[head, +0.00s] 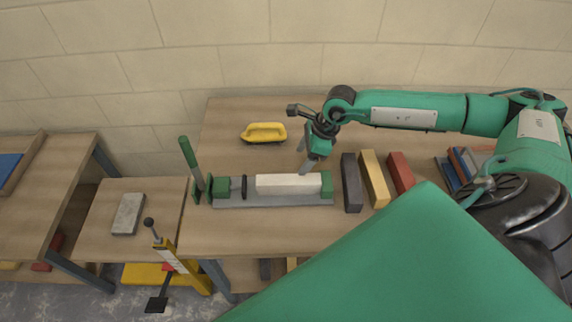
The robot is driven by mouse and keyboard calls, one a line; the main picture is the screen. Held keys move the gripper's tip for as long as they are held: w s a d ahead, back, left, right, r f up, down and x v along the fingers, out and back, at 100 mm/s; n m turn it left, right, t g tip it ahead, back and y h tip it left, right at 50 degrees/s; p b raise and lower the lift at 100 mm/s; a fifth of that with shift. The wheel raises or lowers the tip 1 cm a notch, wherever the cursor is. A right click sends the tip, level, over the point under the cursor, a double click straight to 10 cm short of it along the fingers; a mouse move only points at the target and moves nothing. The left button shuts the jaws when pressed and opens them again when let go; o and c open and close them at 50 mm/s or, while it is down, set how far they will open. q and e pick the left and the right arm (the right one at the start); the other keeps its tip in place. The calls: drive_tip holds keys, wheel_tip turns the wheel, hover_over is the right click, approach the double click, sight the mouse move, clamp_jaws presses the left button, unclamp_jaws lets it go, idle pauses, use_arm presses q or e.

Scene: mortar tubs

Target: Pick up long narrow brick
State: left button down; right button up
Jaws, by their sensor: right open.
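A long white brick (289,184) lies lengthwise in a grey and green clamp-like device (272,200) on the wooden table. Three other long narrow bricks lie side by side to its right: a dark grey one (351,183), a tan one (375,179) and a red one (400,172). My right gripper (304,160) is open, pointing down just above and behind the right part of the white brick. Its fingers look empty; I cannot tell whether they touch the brick. My left gripper is out of view.
A grey block (128,213) lies on a lower side table. Blue and red items (462,162) lie at the right.

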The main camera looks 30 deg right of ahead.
sight(289, 179)
drive_tip(key=p+x, duration=0.2)
drive_tip(key=x, duration=0.5)
drive_tip(key=shift+w+a+f, duration=0.1)
drive_tip(key=shift+f, duration=0.3)
drive_tip(key=shift+a+f+p, duration=0.15)
drive_tip(key=shift+f+p, duration=0.25)
drive_tip(key=shift+p, duration=0.1)
drive_tip(key=p+x, duration=0.1)
drive_tip(key=x, duration=0.2)
drive_tip(key=shift+f+p, duration=0.2)
drive_tip(key=shift+p, duration=0.2)
drive_tip(key=shift+a+f, duration=0.2)
drive_tip(key=shift+f, duration=0.4)
clamp_jaws()
drive_tip(key=shift+w+r, duration=0.1)
